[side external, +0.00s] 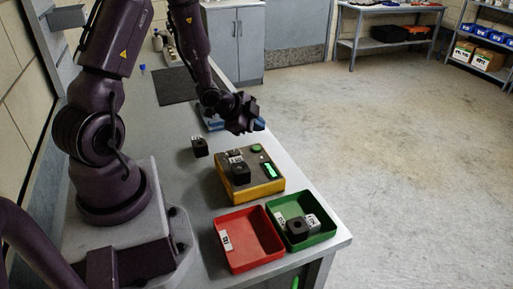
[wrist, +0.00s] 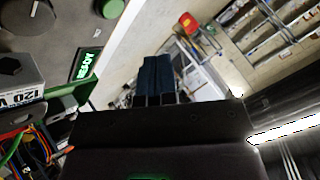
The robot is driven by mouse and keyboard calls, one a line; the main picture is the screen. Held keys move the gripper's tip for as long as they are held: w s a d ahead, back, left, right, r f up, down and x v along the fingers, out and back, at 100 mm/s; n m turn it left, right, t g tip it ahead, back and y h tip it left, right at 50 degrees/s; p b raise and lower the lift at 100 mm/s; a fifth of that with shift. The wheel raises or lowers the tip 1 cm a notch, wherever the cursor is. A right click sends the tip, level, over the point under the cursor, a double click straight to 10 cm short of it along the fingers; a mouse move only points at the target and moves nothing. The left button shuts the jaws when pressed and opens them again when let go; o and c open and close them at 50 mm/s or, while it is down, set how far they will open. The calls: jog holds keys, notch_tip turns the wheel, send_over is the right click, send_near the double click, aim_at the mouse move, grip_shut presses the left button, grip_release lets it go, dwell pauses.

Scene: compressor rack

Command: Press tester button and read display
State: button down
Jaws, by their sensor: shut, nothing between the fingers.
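The tester (side external: 262,190) is a yellow box with a dark grey top on the bench. Its round green button (side external: 257,149) is at the back right of the top; it also shows at the top of the wrist view (wrist: 111,8). The small green-lit display (side external: 270,170) is in front of the button. In the wrist view the display (wrist: 85,65) shows tilted text that looks like "READY". My gripper (side external: 258,124) is above and behind the tester, apart from the button. Its blue-dark fingers (wrist: 153,75) are shut and empty.
The red tray (side external: 231,262) is empty. Open floor lies right.

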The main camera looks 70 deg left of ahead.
aim_at(256, 149)
jog(key=shift+f, duration=2)
jog(key=shift+f, duration=0.1)
dwell(0.4)
jog(key=shift+f, duration=0.35)
jog(key=shift+f, duration=0.4)
dwell(0.5)
jog(key=shift+r, duration=0.2)
jog(key=shift+s+r, duration=0.1)
jog(key=shift+r, duration=0.55)
jog(key=shift+r, duration=2.5)
